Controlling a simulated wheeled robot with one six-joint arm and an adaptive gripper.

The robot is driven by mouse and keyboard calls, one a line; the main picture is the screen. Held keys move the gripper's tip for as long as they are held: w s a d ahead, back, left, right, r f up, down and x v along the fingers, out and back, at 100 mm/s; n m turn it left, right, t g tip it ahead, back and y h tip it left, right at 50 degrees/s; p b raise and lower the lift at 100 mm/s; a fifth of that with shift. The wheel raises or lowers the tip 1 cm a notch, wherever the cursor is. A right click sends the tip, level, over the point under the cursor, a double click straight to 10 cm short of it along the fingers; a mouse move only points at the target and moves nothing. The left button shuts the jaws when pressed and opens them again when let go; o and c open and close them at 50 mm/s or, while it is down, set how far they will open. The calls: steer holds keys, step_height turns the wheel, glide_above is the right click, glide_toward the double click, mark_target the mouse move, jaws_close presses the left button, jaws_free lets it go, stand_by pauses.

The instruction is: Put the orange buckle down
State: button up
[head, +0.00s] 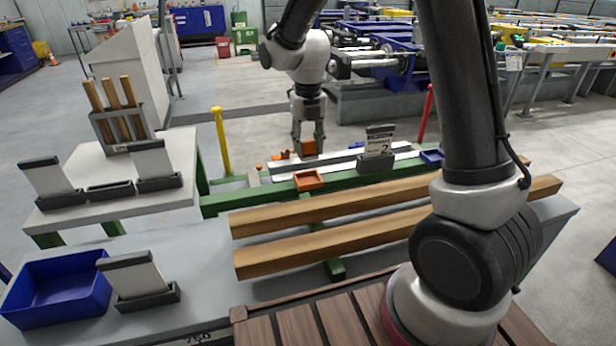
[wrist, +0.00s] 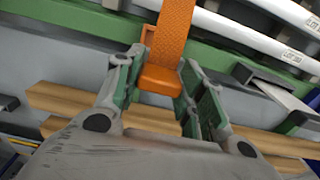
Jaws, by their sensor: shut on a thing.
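The orange buckle (wrist: 160,80) sits between the fingertips of my gripper (wrist: 158,72) in the wrist view, with an orange webbing strap (wrist: 176,32) running up from it. In the head view my gripper (head: 308,138) points down beyond the wooden beams, shut on the buckle (head: 309,147). The buckle is above the table area with white and green rails; whether it touches anything below cannot be told. A small orange tray (head: 308,180) lies on the green rail, nearer than the gripper in the head view.
A sign holder (head: 378,160) marked 2 and a blue tray (head: 432,157) stand right of the gripper. Two wooden beams (head: 330,210) lie in front. A yellow post (head: 221,142) and a red post (head: 426,115) stand at the sides. A blue bin (head: 60,285) is at front left.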

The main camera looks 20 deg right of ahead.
step_height(320, 180, down, 8)
steer(key=shift+f, duration=0.15)
steer(key=shift+f, duration=0.1)
steer(key=o, duration=1.1)
